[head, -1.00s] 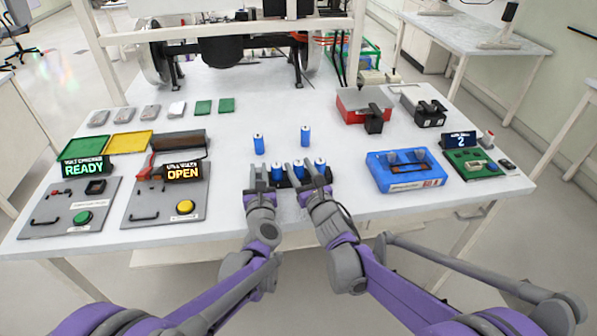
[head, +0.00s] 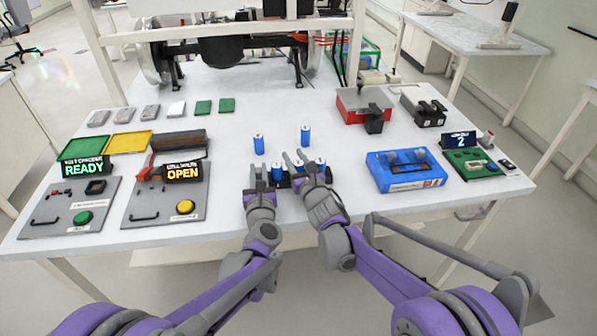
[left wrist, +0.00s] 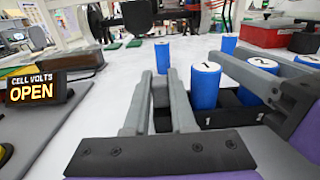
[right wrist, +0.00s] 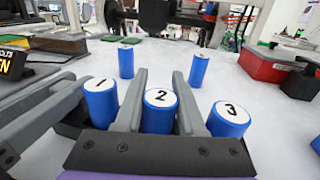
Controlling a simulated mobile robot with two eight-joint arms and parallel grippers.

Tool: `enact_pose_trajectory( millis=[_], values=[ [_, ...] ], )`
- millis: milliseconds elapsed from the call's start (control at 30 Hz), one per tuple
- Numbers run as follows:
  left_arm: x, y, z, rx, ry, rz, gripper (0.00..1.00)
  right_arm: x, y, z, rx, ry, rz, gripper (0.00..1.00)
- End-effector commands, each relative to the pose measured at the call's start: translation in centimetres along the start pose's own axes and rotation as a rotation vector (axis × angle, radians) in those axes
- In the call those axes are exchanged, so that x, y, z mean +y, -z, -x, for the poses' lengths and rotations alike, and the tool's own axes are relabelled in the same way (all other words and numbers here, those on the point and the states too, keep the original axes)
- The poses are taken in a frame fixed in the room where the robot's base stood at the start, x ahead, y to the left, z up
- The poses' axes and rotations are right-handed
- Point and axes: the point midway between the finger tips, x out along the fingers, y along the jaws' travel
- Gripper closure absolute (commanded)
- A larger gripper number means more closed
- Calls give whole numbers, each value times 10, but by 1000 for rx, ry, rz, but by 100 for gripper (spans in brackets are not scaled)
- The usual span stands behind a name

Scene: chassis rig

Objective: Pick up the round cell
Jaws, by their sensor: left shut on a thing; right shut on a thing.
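Three blue round cells with white numbered tops stand upright in a black holder (left wrist: 220,115) at the front middle of the table. Cell 1 (right wrist: 101,103) and cell 3 (right wrist: 228,120) flank cell 2 (right wrist: 158,113). My right gripper (head: 298,160) is shut on cell 2, one finger on each side, also in the right wrist view (right wrist: 157,85). Cell 2 appears still seated in the holder. My left gripper (head: 261,172) is shut on the holder's left end, beside cell 1; its fingers show in the left wrist view (left wrist: 162,85). The holder's lower part is mostly hidden.
Two more blue cells (head: 259,144) (head: 305,135) stand upright on the table behind the holder. A blue box (head: 405,171) is to the right; the OPEN panel (head: 165,205) is to the left. The table (head: 240,110) behind the loose cells is largely clear.

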Motion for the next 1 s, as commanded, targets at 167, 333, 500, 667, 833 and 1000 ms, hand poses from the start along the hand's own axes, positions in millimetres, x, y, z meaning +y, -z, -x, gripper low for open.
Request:
enact_pose_trajectory(
  millis=[167, 333, 500, 667, 833, 1000],
  values=[
    [0, 0, 0, 0, 0, 0, 100, 0, 0, 0, 0, 0, 0, 100],
    [0, 0, 0, 0, 0, 0, 100, 0, -4, 0, 0, 0, 0, 100],
    [0, 0, 0, 0, 0, 0, 100, 0, -29, 1, -1, 0, 0, 100],
    [0, 0, 0, 0, 0, 0, 100, 0, -63, 0, -1, 0, -1, 100],
    [0, 0, 0, 0, 0, 0, 100, 0, -89, 0, -1, 0, 0, 100],
    [0, 0, 0, 0, 0, 0, 100, 0, -100, 0, -1, 0, 0, 100]
  ],
)
